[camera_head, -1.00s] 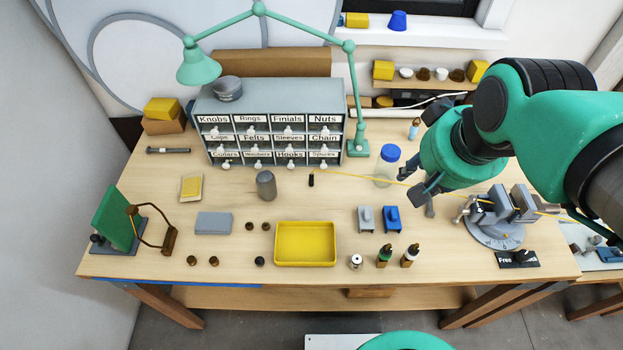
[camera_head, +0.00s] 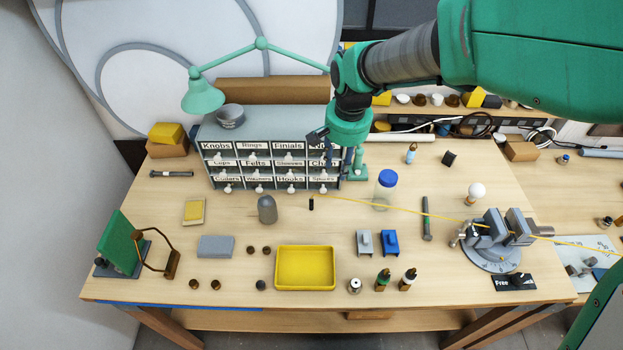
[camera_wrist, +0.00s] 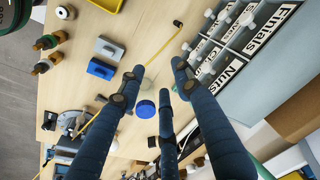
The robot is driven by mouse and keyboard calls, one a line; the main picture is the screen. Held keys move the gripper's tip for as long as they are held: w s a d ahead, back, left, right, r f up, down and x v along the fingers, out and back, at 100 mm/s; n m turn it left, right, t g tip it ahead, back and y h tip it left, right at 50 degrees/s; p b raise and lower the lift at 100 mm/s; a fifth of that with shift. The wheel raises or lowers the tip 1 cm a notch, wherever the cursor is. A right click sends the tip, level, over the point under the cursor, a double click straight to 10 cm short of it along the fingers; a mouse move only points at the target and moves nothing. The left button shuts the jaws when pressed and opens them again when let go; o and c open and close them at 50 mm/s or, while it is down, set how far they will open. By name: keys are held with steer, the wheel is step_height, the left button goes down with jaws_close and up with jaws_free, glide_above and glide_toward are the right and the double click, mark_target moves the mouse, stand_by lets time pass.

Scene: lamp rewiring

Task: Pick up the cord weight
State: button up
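A grey domed cylinder (camera_head: 267,209), which looks like the cord weight, stands upright on the bench in front of the drawer cabinet (camera_head: 272,125). I cannot make it out in the wrist view. My gripper (camera_head: 337,160) is above the bench at the cabinet's right end, to the right of the cylinder and apart from it. In the wrist view my gripper's fingers (camera_wrist: 155,85) are spread with nothing between them. A yellow cord (camera_head: 405,209) runs from the vise to a small black end piece (camera_head: 311,203), right of the cylinder.
A yellow tray (camera_head: 305,287) lies in front of the cylinder. A grey block (camera_head: 216,247) and small dark knobs are to its front left. A blue-lidded jar (camera_head: 386,190), the lamp (camera_head: 203,96) and a vise (camera_head: 490,240) also stand here.

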steer(key=m+g+p, duration=0.1)
steer(key=g, duration=0.1)
glide_above(311, 200)
step_height(311, 200, down, 11)
steer(key=shift+f, duration=0.2)
steer(key=shift+f, duration=4.15)
steer(key=shift+f, duration=0.1)
steer(key=shift+f+b, duration=0.45)
steer(key=shift+f, duration=2.1)
jaws_close()
